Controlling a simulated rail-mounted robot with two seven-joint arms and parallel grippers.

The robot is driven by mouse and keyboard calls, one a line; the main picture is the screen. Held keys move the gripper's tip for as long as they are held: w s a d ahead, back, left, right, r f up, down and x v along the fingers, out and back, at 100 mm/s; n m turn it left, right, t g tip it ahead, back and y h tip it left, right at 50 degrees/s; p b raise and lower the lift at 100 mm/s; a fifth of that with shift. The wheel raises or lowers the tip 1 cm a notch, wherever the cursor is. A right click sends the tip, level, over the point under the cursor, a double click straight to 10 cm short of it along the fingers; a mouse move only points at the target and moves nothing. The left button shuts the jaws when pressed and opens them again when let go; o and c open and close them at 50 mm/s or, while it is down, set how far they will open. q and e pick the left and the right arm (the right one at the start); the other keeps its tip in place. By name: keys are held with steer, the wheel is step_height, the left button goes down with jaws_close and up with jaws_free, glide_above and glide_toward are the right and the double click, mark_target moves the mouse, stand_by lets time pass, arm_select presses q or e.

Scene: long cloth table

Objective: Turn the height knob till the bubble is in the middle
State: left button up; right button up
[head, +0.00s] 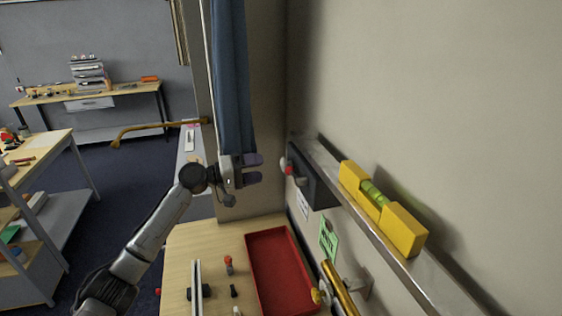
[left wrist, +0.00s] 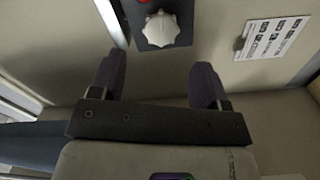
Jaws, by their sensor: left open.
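The yellow spirit level (head: 404,228) sits on a metal rail (head: 345,188) along the right wall. Its green vial (head: 373,193) shows, but the bubble is too small to place. A dark control box (head: 318,188) is fixed at the rail's far end, with a pale knob on its face. In the left wrist view the white lobed knob (left wrist: 161,29) is ahead of the fingertips, between their lines and apart from them. My left gripper (head: 257,169) is open and empty, left of the box; it also shows in the left wrist view (left wrist: 156,72). My right gripper is out of view.
Below are a wooden bench (head: 213,240) with a red tray (head: 252,262) and small tools. A green tag (head: 328,239) and a brass-coloured tube (head: 338,287) are near the wall. A blue curtain (head: 231,80) hangs behind my left gripper. A printed card (left wrist: 271,37) is right of the knob.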

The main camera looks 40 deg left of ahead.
mark_target(282, 165)
arm_select(q)
steer(key=p+x, duration=0.2)
steer(key=x, duration=0.4)
steer(key=shift+r, duration=0.1)
steer(key=shift+w+d, duration=0.4)
steer(key=shift+w, duration=0.1)
steer(key=c, duration=0.9)
steer(key=shift+n, duration=0.3)
